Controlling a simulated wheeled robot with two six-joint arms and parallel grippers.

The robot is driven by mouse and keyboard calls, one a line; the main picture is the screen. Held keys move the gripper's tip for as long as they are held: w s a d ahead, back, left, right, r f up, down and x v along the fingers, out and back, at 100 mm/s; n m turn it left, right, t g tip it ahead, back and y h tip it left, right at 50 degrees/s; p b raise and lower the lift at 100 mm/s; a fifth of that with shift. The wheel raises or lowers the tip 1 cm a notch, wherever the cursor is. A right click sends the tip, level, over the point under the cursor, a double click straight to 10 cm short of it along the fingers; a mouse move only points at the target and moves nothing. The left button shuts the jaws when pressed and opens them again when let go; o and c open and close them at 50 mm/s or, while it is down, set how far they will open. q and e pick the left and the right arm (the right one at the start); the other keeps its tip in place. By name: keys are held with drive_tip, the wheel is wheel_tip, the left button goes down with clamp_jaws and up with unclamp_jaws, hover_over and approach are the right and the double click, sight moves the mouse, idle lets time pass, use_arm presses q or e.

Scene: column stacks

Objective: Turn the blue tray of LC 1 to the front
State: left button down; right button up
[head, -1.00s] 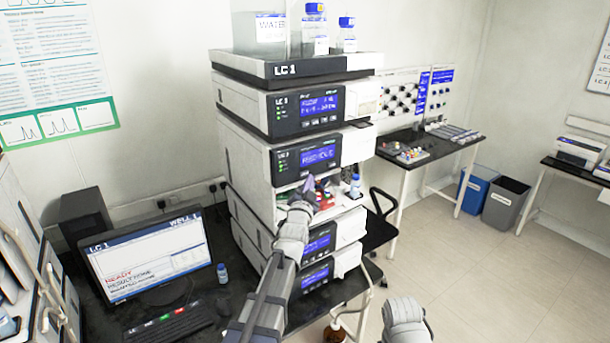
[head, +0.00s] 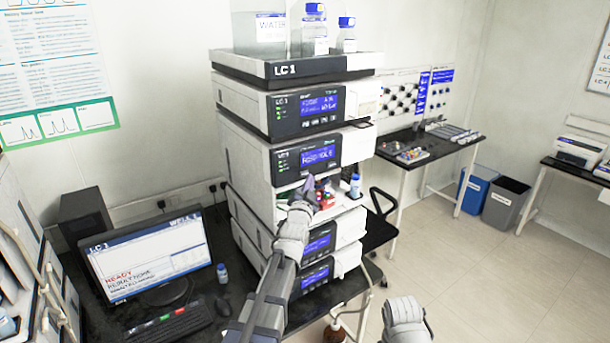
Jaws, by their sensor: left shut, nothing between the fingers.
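The LC 1 stack (head: 285,68) stands on the black bench, with several modules one above another. Its middle module has an open bay (head: 348,203) holding small red and dark items (head: 326,200). A blue-capped vial (head: 355,186) stands at the right of the bay. My left gripper (head: 311,185) is shut and empty at the front left of the bay, and it hides part of what is inside. I cannot make out a blue tray clearly behind it. My right arm (head: 405,322) shows only in part at the lower right; its fingers are not in view.
A monitor (head: 150,255) and keyboard (head: 168,326) are left of the stack, with a small blue-capped bottle (head: 222,273) near them. Bottles (head: 314,32) stand on top of the stack. A side table (head: 425,140) and bins (head: 505,205) are at the right.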

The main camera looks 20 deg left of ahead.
use_arm(q)
drive_tip(key=shift+w+a, duration=0.1)
drive_tip(key=shift+a, duration=0.05)
drive_tip(key=shift+w+a, duration=0.2)
drive_tip(key=shift+w+a, duration=0.25)
drive_tip(key=shift+a, duration=0.05)
idle(0.8)
drive_tip(key=shift+s+d, duration=0.55)
drive_tip(key=shift+d, duration=0.1)
idle(0.3)
drive_tip(key=shift+s+d, duration=0.8)
drive_tip(key=shift+d, duration=0.2)
drive_tip(key=shift+s+d, duration=0.75)
drive_tip(key=shift+d, duration=0.25)
idle(3.6)
